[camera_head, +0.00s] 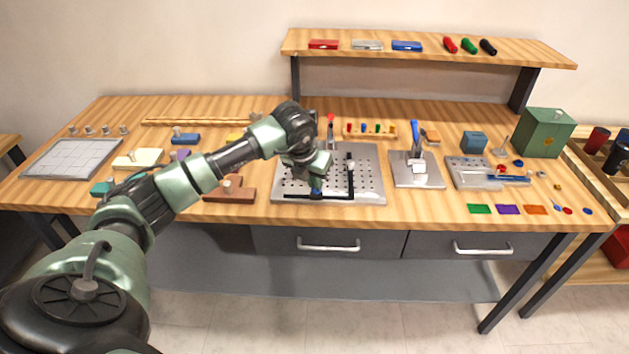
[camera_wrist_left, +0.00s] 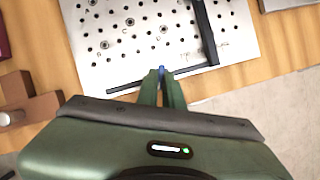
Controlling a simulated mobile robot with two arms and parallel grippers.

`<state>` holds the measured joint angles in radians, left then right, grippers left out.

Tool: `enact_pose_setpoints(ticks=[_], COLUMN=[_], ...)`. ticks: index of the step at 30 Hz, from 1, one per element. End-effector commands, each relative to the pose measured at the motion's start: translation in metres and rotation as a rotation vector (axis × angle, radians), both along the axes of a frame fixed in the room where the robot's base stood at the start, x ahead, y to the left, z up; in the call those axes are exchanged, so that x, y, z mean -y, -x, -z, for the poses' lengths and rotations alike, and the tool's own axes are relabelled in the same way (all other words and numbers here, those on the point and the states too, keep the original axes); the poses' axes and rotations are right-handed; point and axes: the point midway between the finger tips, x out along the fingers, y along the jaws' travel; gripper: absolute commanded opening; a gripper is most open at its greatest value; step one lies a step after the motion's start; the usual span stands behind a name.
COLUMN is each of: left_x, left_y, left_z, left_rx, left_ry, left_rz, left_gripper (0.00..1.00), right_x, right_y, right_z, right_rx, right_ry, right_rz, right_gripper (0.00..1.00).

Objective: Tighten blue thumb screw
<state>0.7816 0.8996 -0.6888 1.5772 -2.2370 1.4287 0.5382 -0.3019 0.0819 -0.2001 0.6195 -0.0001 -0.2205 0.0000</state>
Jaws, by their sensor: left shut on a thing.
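My left gripper (camera_head: 316,188) is over the front of the perforated metal plate (camera_head: 368,185), its fingers pointing down. In the left wrist view, its two green fingers (camera_wrist_left: 162,82) are close together, shut on a small blue thing, the blue thumb screw (camera_wrist_left: 162,69), at the black bar along the plate's front edge. Most of the screw is hidden between the fingers. The black L-shaped fence (camera_wrist_left: 207,35) lies on the plate, one bar along the front and one running back. The right gripper is not in view.
A brown stepped block (camera_head: 232,194) stands left of the plate. A metal base with a blue-handled clamp (camera_head: 416,170) stands to the right. A shelf (camera_head: 450,60) spans the back. Colored tags, including a green one (camera_head: 479,209), lie at the front right.

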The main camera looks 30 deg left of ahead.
Motion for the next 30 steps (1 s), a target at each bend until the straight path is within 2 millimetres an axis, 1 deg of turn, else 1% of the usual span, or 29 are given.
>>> enact_pose_setpoints(ticks=[1,4,7,14,15,16,17,26,29,30], left_x=[-0.002,-0.002,-0.002,-0.001,-0.001,-0.001,-0.001,-0.001,-0.002,-0.002], left_y=[0.000,-0.001,-0.001,-0.001,-0.001,0.000,0.000,0.000,0.002,0.004], left_z=[0.002,0.001,0.000,-0.001,-0.001,-0.001,-0.001,-0.001,-0.008,-0.013], left_rx=[0.002,0.003,0.004,0.003,0.003,0.003,0.003,0.002,0.003,0.005], left_ry=[-0.001,0.000,0.000,-0.001,-0.001,-0.001,-0.001,0.000,0.000,-0.001], left_rz=[0.026,0.083,0.112,0.113,0.113,0.113,0.113,0.113,0.113,0.113], left_gripper=[0.00,0.00,0.00,0.00,0.18,0.27,0.29,0.29,0.29,0.29], right_x=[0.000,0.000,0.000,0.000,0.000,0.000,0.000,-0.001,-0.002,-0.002], right_y=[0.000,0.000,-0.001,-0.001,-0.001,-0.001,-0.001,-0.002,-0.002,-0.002], right_z=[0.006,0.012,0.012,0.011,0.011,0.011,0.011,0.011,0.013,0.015], right_rx=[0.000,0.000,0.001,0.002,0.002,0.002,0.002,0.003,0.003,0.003], right_ry=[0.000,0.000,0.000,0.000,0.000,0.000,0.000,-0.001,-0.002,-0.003], right_rz=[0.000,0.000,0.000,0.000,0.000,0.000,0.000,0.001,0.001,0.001], right_gripper=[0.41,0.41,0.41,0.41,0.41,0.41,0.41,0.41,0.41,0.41])
